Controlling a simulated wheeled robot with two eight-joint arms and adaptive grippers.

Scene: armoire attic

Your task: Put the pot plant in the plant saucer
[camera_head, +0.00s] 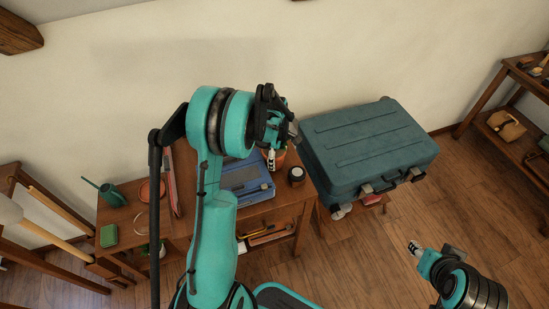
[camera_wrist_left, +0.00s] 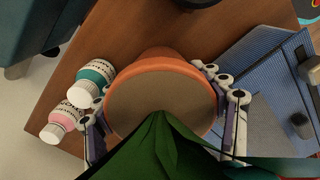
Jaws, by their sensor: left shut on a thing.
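The pot plant has an orange clay pot (camera_wrist_left: 160,92) and green leaves (camera_wrist_left: 165,150). My left gripper (camera_head: 275,152) is shut on the pot, with its fingers (camera_wrist_left: 160,105) on opposite sides of the rim in the left wrist view. In the head view only a little orange of the pot (camera_head: 280,158) shows behind the gripper, by the blue case. I cannot tell whether the pot touches the table. An orange-red round dish, apparently the plant saucer (camera_head: 146,192), lies on the table's left part, partly behind my arm. My right gripper (camera_head: 416,249) is at the lower right, away from the table; its opening is unclear.
A blue case (camera_head: 247,181) lies on the wooden table, between the dish and the pot. A dark jar (camera_head: 296,175) stands right of it. White bottles (camera_wrist_left: 95,80) stand close to the pot. A watering can (camera_head: 112,194) and a teal suitcase (camera_head: 365,145) flank the area.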

